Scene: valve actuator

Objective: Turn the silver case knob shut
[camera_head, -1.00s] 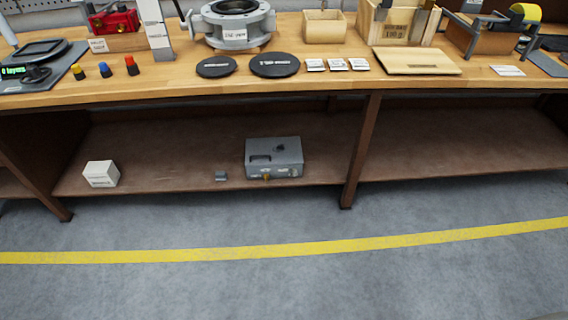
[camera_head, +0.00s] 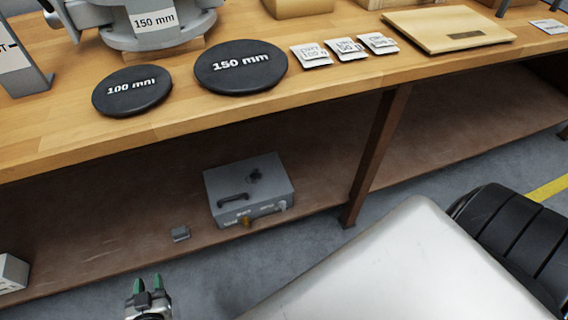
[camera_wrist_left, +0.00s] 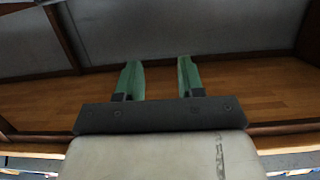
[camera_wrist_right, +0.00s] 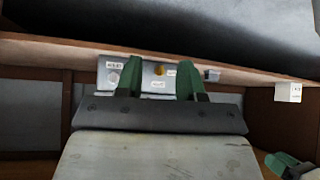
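The grey case (camera_head: 250,190) sits on the lower shelf under the workbench, with a dark handle on top. Its front carries a silver knob (camera_head: 282,205) on the right and a brass knob (camera_head: 246,221) nearer the middle. In the right wrist view the case (camera_wrist_right: 143,88) appears inverted beyond the fingers, with the silver knob (camera_wrist_right: 114,78) left of the brass one (camera_wrist_right: 160,71). My right gripper (camera_wrist_right: 158,62) is open and empty, apart from the case. My left gripper (camera_head: 148,282) is open and empty, in front of the shelf, left of the case.
A small grey block (camera_head: 181,233) lies left of the case; a white box (camera_head: 12,272) is farther left. A post (camera_head: 377,155) stands right of the case. The benchtop (camera_head: 200,120) overhangs the shelf. My pale arm link covers the lower right.

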